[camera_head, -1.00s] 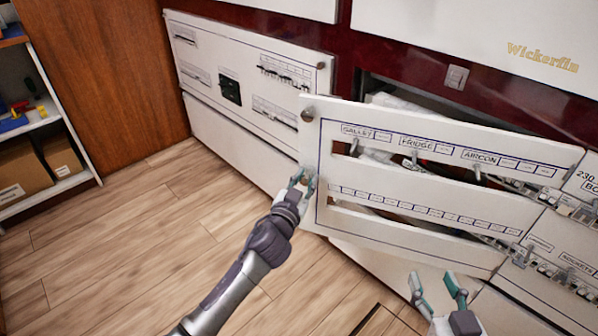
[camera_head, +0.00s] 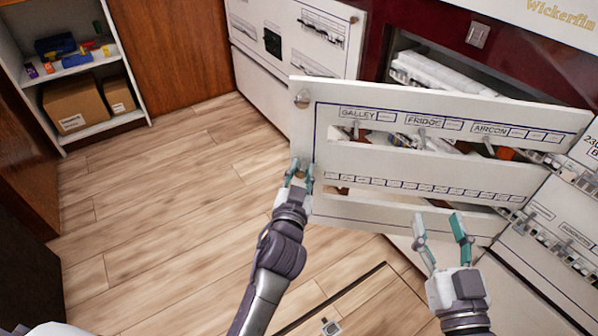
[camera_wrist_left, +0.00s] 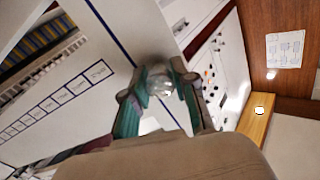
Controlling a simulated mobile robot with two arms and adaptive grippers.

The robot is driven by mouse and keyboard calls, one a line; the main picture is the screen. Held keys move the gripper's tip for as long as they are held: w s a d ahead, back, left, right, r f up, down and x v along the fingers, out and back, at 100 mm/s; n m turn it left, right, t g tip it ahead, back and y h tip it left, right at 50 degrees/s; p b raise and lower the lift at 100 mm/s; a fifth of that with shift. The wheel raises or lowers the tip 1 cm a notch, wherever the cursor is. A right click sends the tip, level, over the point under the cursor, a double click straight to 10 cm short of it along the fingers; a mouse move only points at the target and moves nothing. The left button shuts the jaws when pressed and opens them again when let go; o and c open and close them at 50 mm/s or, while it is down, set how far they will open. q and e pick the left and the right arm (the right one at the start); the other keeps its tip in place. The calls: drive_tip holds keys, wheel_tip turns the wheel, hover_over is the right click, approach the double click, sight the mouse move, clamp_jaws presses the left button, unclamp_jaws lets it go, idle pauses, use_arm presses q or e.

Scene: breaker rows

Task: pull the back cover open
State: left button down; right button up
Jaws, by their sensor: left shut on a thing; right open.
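The back cover (camera_head: 410,158) is a white panel with blue lines, the labels GALLEY, FRIDGE and AIRCON, and long slots. It stands swung out at an angle, its left edge away from the cabinet and its right end near the neighbouring panel. My left gripper (camera_head: 298,172) is shut on a small round knob at the cover's lower left; the shiny knob (camera_wrist_left: 160,85) shows between the fingers in the left wrist view. Another knob (camera_head: 302,98) is at the upper left corner. My right gripper (camera_head: 441,240) is open and empty in front of the cover's lower edge.
The opening behind the cover shows white bundles and breakers (camera_head: 430,72). Another white breaker panel (camera_head: 300,35) stands behind on the left. A shelf (camera_head: 108,125) with cardboard boxes is at the far left. The wooden floor (camera_head: 170,220) left of the cover is clear.

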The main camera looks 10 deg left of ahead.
sight(303, 126)
use_arm(q)
drive_tip(key=c, duration=0.9)
unclamp_jaws()
wheel_tip(303, 126, up, 10)
drive_tip(key=shift+r, duration=0.1)
